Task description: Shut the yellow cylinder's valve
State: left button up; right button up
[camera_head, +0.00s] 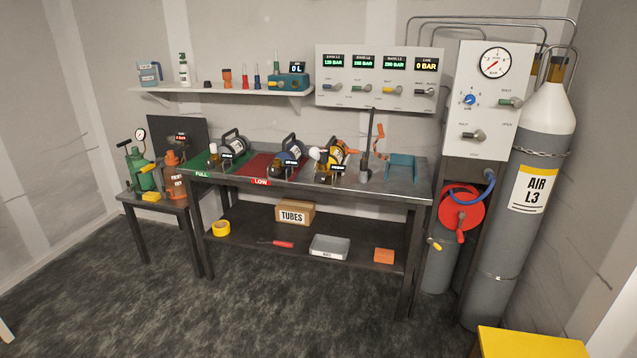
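The yellow cylinder (336,152) lies on the grey bench top, right of the red mat. A black carrying frame is around it and a small dark tag is at its front. A whitish knob-like part (316,153) shows at its left end; it is too small to tell whether this is the valve or how it is set. Neither of my grippers is in view.
A blue cylinder (291,152) and a dark cylinder (234,145) lie left on red and green mats. An upright clamp tool (366,160) and a blue cradle (401,167) are to the right. A big grey AIR L3 cylinder (520,230) stands far right. The floor (290,310) in front is clear.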

aim_at(320, 177)
jog(key=i+j+z, duration=0.65)
jog(key=z, duration=0.2)
